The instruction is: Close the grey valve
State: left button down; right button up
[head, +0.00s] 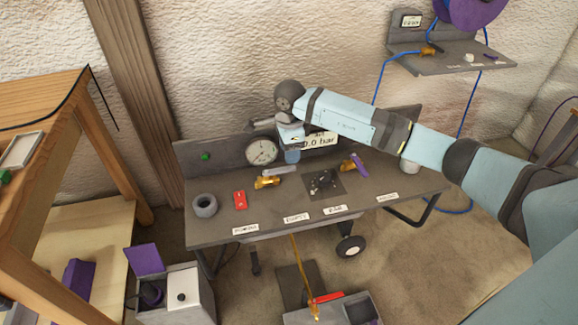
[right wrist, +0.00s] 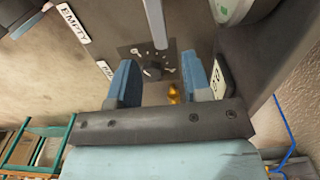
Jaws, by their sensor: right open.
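The grey valve has a brass body (head: 267,182) and a long grey lever (head: 282,170). It sits on the bench below the round gauge, its lever pointing right towards the dark dial plate. In the right wrist view the lever (right wrist: 155,24) shows at the top, and the brass body is out of frame. My right gripper (head: 291,156) hangs above and behind the lever's right end, near the wall panel. Its two blue fingers (right wrist: 162,84) are apart with nothing between them, and it appears clear of the lever. My left gripper is not in view.
A purple-levered brass valve (head: 357,164) stands right of the dial plate (head: 324,184). The gauge (head: 261,151) and a bar display (head: 322,141) are close by my gripper. A red switch (head: 240,200) and grey ring (head: 205,205) are left. The bench (head: 300,232) front is clear.

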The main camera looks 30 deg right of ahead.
aim_at(289, 168)
notch_tip(289, 168, down, 4)
jog(key=shift+f+b, duration=0.2)
jog(key=shift+b, duration=0.15)
jog(key=shift+f, duration=0.45)
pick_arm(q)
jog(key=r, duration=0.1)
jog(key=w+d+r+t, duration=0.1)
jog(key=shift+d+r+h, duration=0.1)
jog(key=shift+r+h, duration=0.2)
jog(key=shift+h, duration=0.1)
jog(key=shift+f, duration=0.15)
pick_arm(e)
grip_shut()
